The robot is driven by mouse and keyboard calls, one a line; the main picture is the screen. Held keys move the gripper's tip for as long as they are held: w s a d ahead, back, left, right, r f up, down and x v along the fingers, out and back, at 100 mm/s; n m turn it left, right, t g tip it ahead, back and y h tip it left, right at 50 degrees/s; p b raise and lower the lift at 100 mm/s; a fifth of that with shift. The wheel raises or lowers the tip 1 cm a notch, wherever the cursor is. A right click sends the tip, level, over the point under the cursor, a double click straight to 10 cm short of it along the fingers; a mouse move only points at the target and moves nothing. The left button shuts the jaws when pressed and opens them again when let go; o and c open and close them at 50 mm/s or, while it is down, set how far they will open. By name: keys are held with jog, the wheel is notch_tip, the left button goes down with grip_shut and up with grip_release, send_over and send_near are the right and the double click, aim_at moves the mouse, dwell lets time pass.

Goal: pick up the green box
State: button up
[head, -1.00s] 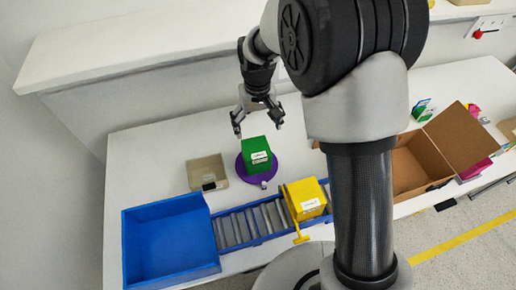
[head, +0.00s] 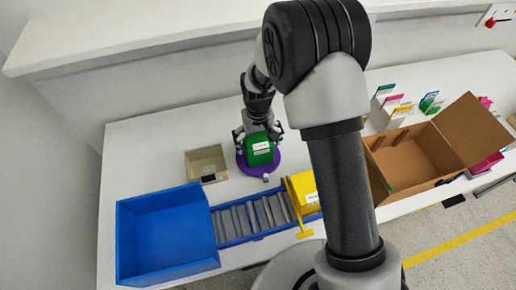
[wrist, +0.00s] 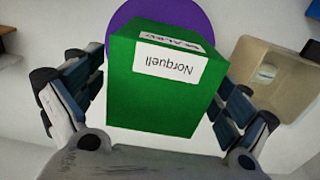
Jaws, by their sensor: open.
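The green box (head: 258,151) stands upright on a round purple disc (head: 272,168) on the white table, in the head view. In the wrist view the green box (wrist: 160,90) fills the middle, with a white label reading "Norquell", and part of the purple disc (wrist: 195,15) shows behind it. My gripper (head: 258,136) is open and lowered around the box. In the wrist view the fingers of my gripper (wrist: 155,105) stand on the left and right sides of the box. A gap shows on the left; contact on the right is hard to tell.
A beige tray (head: 190,163) sits just left of the disc. A blue bin (head: 135,225) and a roller conveyor (head: 228,239) with a yellow box (head: 302,187) lie in front. An open cardboard box (head: 455,165) stands at the right. The table behind the tray is clear.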

jog(key=shift+f, duration=0.4)
jog(key=shift+c, duration=0.5)
jog(key=shift+r, duration=0.1)
jog(key=c, duration=1.3)
jog(key=shift+c, duration=0.2)
jog(key=shift+r, duration=0.1)
